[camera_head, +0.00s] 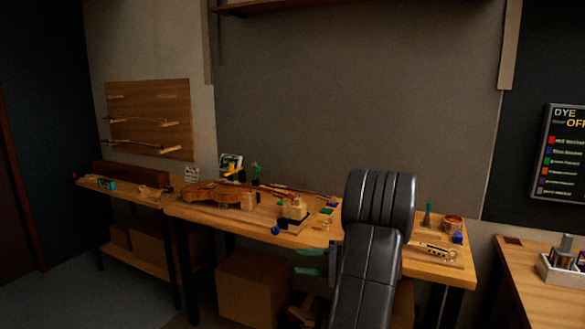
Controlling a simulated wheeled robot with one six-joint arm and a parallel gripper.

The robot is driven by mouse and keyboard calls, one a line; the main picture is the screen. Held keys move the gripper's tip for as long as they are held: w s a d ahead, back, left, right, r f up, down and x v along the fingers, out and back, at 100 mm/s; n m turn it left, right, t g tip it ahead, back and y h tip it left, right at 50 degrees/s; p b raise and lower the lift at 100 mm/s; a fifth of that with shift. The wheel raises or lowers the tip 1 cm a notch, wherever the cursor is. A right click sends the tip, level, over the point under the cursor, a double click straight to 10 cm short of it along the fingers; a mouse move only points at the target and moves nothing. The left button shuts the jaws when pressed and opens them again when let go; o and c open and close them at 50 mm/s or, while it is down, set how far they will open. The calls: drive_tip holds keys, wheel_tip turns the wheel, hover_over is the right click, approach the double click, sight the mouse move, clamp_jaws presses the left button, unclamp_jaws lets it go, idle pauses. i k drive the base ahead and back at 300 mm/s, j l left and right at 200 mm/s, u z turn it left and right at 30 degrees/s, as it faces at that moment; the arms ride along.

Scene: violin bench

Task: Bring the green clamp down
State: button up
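I cannot tell for sure which thing is the green clamp. A small green upright object (256,171) stands at the back of the main bench, behind the violin (215,194). It is too small to make out as a clamp. My gripper (309,262) is in front of the bench, below its top edge, beside my black arm. Its two dark green fingers point left, with a gap between them, and nothing shows in the gap. It is well apart from the green object. My arm hides part of the bench right of the middle.
The main bench (210,213) holds several small blocks, a blue piece (275,230) and a copper-coloured pot (453,223). A cardboard box (250,292) is underneath. A side bench (130,193) stands left, another (510,255) right. A wooden shelf (300,5) crosses the wall above.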

sight(257, 168)
drive_tip(key=i+j+z, duration=0.3)
drive_tip(key=i+j, duration=0.45)
drive_tip(key=i+j+z, duration=0.3)
drive_tip(key=i+j, duration=0.9)
drive_tip(key=j, duration=0.15)
drive_tip(key=i+j, duration=0.35)
drive_tip(key=j, duration=0.15)
